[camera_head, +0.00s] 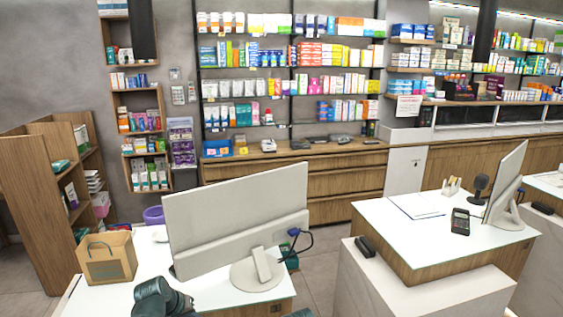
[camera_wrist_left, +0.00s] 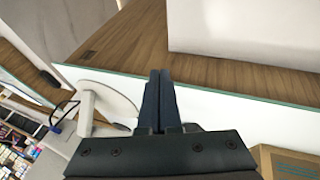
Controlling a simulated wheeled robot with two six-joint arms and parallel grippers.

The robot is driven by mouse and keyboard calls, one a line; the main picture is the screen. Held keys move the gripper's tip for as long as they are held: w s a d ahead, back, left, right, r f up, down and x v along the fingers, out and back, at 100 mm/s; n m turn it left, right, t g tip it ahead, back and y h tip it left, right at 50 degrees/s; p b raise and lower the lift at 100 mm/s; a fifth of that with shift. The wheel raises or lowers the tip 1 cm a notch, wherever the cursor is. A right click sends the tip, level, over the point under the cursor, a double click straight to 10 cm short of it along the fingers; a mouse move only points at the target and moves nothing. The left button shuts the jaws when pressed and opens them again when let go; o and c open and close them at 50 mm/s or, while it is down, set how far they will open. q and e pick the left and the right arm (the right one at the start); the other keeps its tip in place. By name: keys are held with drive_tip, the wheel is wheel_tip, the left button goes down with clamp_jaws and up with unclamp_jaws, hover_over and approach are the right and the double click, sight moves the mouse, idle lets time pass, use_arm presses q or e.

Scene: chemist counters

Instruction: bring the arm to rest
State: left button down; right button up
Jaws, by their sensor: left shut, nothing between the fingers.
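My left gripper (camera_wrist_left: 160,75) shows in the left wrist view with its two dark fingers pressed together and nothing between them. It is over the white glass-edged top of the near counter (camera_wrist_left: 220,105). Part of my dark arm shows at the bottom edge of the head view, in front of that counter (camera_head: 120,293); the fingers cannot be made out there. My right gripper is not in view.
A large monitor (camera_head: 235,215) stands on the near counter; its round base (camera_wrist_left: 118,92) is left of my fingers in the wrist view. A paper bag (camera_head: 107,257) stands at the counter's left. A second counter (camera_head: 400,225) holds a card terminal (camera_head: 460,221) and another monitor (camera_head: 505,180).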

use_arm(q)
drive_tip(key=s+d+f+m+g+y, duration=0.2)
drive_tip(key=s+d+m+g+y, duration=0.2)
drive_tip(key=s+d, duration=1.3)
drive_tip(key=d+m+g, duration=0.1)
drive_tip(key=d+m, duration=0.1)
drive_tip(key=m, duration=0.1)
drive_tip(key=shift+s+f, duration=0.2)
drive_tip(key=shift+s, duration=0.2)
